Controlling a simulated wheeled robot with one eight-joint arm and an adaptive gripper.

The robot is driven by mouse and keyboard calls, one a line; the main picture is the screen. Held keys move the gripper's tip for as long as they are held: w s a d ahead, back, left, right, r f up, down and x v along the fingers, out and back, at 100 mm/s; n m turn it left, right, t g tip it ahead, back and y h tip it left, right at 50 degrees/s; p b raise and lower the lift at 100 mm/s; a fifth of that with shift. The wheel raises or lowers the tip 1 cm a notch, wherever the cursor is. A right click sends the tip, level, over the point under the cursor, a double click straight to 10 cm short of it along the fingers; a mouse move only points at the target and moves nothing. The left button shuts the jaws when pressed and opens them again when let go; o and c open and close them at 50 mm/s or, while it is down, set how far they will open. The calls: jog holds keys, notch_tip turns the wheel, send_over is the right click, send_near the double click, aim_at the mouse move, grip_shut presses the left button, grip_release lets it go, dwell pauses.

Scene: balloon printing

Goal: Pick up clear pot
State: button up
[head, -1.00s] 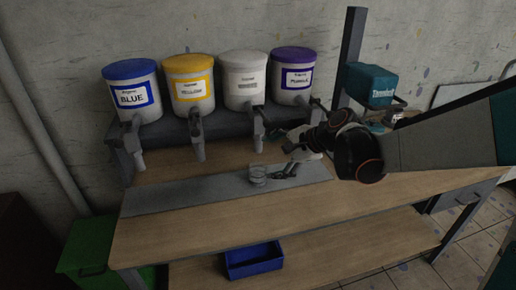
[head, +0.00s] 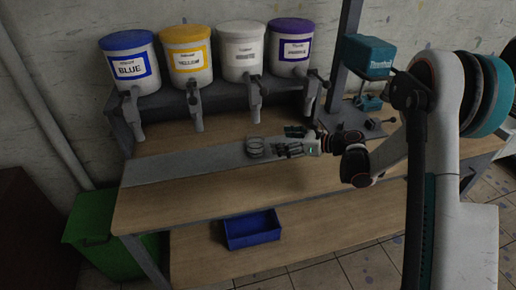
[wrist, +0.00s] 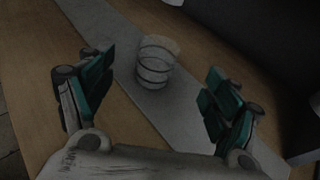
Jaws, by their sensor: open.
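The clear pot (head: 254,148) is a small see-through cup with ring lines, upright on the grey strip of the table. In the wrist view the clear pot (wrist: 156,62) stands ahead of my gripper, between the lines of its two fingers. My gripper (head: 287,142) is low over the strip, just right of the pot. In the wrist view my gripper (wrist: 158,88) is open with green finger pads spread wide, and nothing is between them.
Blue (head: 130,65), yellow (head: 187,58), white (head: 240,52) and purple (head: 291,48) paint buckets stand on a raised rack (head: 180,103) with taps hanging behind the pot. A teal press (head: 364,57) stands at right. A blue bin (head: 252,230) sits below. The strip's left part is clear.

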jog(key=b, duration=0.1)
send_near(248, 138)
jog(key=shift+x, duration=0.85)
jog(key=b+x, duration=0.2)
jog(key=x, duration=0.3)
jog(key=shift+w+f+b, duration=0.15)
jog(key=shift+b, duration=0.15)
jog(key=c, duration=1.3)
